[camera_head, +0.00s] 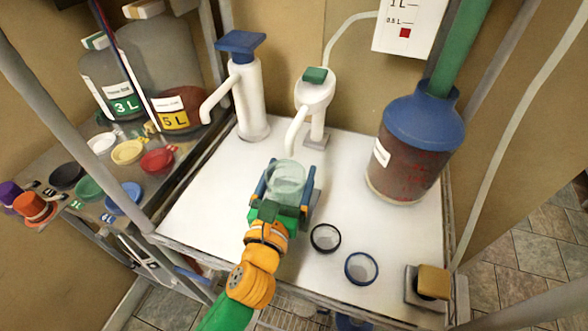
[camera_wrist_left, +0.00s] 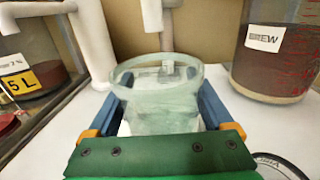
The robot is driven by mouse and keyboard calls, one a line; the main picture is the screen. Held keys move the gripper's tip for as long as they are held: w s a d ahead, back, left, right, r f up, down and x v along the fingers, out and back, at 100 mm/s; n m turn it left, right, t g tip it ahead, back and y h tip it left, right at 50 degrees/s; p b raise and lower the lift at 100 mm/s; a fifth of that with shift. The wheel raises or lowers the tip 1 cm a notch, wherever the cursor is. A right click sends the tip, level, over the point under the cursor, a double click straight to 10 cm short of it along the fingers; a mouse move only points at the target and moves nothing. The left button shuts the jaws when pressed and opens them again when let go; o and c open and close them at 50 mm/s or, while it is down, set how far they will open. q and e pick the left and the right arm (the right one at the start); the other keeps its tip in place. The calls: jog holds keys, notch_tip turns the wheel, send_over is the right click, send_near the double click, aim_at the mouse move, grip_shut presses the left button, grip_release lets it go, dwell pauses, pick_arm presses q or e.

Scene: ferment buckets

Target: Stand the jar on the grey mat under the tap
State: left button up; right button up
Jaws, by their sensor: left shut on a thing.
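The clear greenish glass jar (camera_head: 286,176) is between the fingers of my left gripper (camera_head: 283,192), open mouth up. The gripper is shut on it. The jar also shows in the left wrist view (camera_wrist_left: 165,105), between the blue fingers, looking about upright. The white tap with the green top (camera_head: 313,92) stands behind the jar, its spout tip (camera_head: 291,150) close to the jar's far rim. My right gripper is not in view.
A white pump with a blue top (camera_head: 241,90) stands to the left, and a blue-lidded vessel of dark red liquid (camera_head: 403,150) to the right. A black-rimmed dish (camera_head: 325,237) and a blue-rimmed dish (camera_head: 361,268) lie near front right. The white tabletop (camera_head: 200,205) is clear at left.

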aim_at(291, 184)
pick_arm(q)
jog(key=shift+x, duration=1.05)
jog(key=shift+w+d+f, duration=0.1)
jog(key=shift+w+f, duration=0.05)
jog(key=shift+w, duration=0.15)
notch_tip(291, 184, down, 3)
jog(key=shift+s+f+b, duration=0.1)
jog(key=shift+b, duration=0.8)
jog(key=shift+f, duration=0.1)
jog(key=o, duration=1.5)
jog(key=shift+c, duration=0.2)
